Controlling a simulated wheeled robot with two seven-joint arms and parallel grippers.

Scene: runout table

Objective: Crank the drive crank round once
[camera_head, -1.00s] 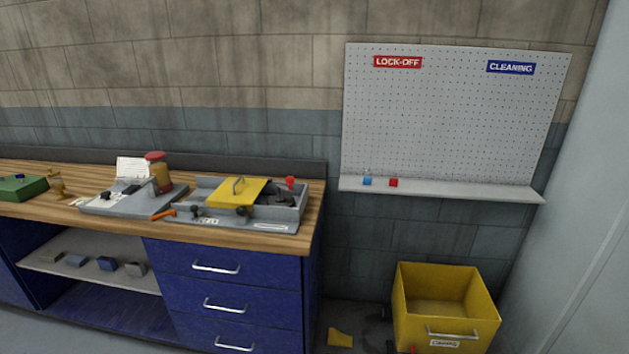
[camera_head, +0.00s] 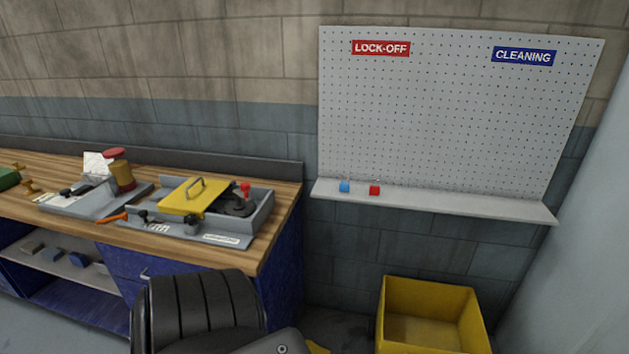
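A grey machine tray (camera_head: 262,216) sits at the right end of the wooden bench. A yellow cover (camera_head: 188,197) with a metal handle lies over its left part. Beside the cover is a dark round part with a red knob (camera_head: 245,188), which may be the drive crank; it is too small to be sure. An orange handle (camera_head: 113,218) sticks out at the tray's left. A dark ribbed part of my own arm shows at the bottom, in front of the drawers. Neither gripper can be seen.
A pegboard (camera_head: 455,120) with a shelf bearing blue and red padlocks hangs right. A yellow bin (camera_head: 430,290) stands on the floor below.

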